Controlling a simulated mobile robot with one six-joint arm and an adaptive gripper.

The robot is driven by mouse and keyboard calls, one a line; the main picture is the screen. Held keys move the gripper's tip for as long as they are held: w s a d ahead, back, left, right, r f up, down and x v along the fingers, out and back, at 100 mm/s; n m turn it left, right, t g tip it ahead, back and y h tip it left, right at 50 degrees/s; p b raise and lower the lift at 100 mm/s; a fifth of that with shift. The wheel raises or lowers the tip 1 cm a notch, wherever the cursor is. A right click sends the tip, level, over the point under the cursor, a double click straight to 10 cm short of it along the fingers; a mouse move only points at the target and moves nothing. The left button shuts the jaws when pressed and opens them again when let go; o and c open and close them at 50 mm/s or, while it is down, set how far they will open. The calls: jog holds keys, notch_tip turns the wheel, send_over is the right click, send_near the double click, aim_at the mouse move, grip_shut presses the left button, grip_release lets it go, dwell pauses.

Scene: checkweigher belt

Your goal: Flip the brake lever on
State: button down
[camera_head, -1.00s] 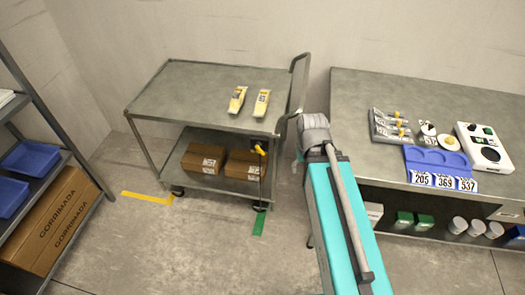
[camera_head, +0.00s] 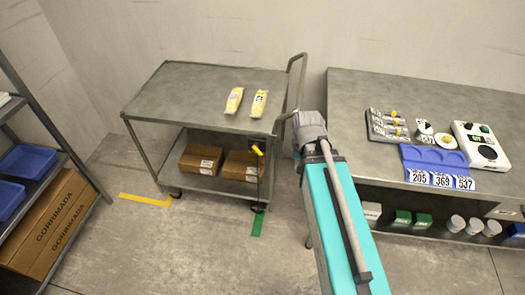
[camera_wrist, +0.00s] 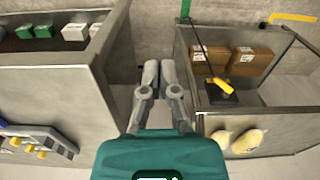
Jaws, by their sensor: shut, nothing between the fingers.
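The brake lever (camera_head: 257,151) has a yellow handle and sits at the right end of the grey cart (camera_head: 160,98), below its top. In the wrist view the yellow lever (camera_wrist: 222,86) shows on a dark mount at the cart's edge, to the right of my fingers. My gripper (camera_wrist: 160,66) is shut and empty, over the gap between the cart and the workbench, apart from the lever. In the head view my arm's end stands to the right of the lever; the fingertips cannot be made out there.
The cart has two yellow packs (camera_head: 246,102) on top and brown boxes (camera_head: 221,163) below. Its push handle (camera_head: 293,88) rises near my arm. A workbench (camera_head: 440,95) with a blue tray (camera_head: 435,158) and a scale stands right. A shelf rack with blue bins (camera_head: 27,161) stands left.

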jog(key=w+a+f+m+t+b, duration=0.1)
jog(key=w+a+m, duration=0.2)
jog(key=w+m, duration=0.5)
jog(key=w+a+f+m+y+b, duration=0.1)
jog(key=w+a+f+m+b, duration=0.1)
jog(key=w+m, duration=0.7)
jog(key=shift+w+a+m+t, duration=0.3)
jog(key=shift+a+m+t, duration=0.15)
jog(key=shift+m, duration=1.45)
jog(key=shift+f+b, duration=0.15)
jog(key=shift+b, duration=0.2)
jog(key=b, duration=1)
send_near(261, 154)
notch_tip(261, 154, down, 5)
jog(key=d, duration=0.3)
jog(key=shift+w+a+f+b, duration=0.4)
jog(key=shift+a+f, duration=0.05)
jog(key=shift+a, duration=0.3)
jog(key=shift+w+a+f+b, duration=0.4)
jog(key=shift+a+f, duration=0.1)
jog(key=shift+a, duration=0.25)
jog(key=shift+a+f+y, duration=0.1)
jog(key=shift+a+y, duration=0.15)
jog(key=shift+y, duration=0.05)
jog(key=shift+s, duration=0.1)
